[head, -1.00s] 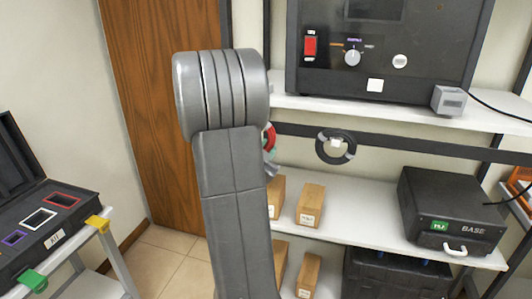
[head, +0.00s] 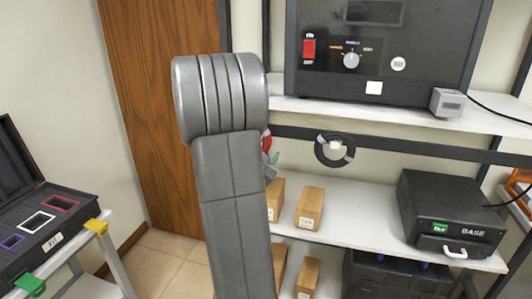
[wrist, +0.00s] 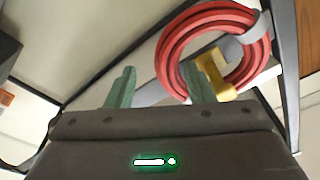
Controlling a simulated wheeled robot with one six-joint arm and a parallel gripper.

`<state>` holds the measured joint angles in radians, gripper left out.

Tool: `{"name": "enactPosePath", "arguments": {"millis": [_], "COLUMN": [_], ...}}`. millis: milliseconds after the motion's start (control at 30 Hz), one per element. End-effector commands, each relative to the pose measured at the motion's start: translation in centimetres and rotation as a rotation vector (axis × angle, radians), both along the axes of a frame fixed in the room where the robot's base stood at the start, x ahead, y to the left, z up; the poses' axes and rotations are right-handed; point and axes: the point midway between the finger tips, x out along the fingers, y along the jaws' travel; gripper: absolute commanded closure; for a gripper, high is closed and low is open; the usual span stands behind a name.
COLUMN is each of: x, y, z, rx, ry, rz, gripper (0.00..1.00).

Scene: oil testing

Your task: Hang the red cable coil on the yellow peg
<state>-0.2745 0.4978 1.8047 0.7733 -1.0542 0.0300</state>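The red cable coil (wrist: 172,48) is a ring with a grey wrap, at the upper right of the wrist view. The yellow peg (wrist: 216,76) shows within the coil's opening, so the coil appears to be around it. My gripper (wrist: 158,68) is open, with its two green fingers apart and nothing seen clamped between them. The right finger overlaps the coil's lower left part; I cannot tell whether it touches. In the head view, my arm hides most of the coil (head: 266,142) and all of the peg.
A black cable coil (head: 322,153) hangs on the dark rail to the right. Boxes (head: 310,208) and a black BASE case (head: 450,205) stand on the shelf below. A black tester (head: 430,50) stands above. An open case (head: 60,228) is at left.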

Motion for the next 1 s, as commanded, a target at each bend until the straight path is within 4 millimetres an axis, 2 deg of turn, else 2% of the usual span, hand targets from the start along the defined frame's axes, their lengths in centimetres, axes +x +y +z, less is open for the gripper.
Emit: {"name": "enactPosePath", "arguments": {"millis": [267, 367, 700, 833, 1000], "x": [-0.8, -2.2, -9.3, -11.1, -12.4], "y": [0.4, 1.0, 4.0, 4.6, 5.1], "z": [-0.2, -0.5, -1.5, -1.7, -1.9], "rx": [0.0, 0.0, 0.001, 0.0, 0.0], "ry": [0.0, 0.001, -0.001, 0.0, 0.001], "rz": [0.002, 0.003, 0.006, 0.004, 0.002], "gripper": [0.52, 0.52, 0.52, 0.52, 0.52]}}
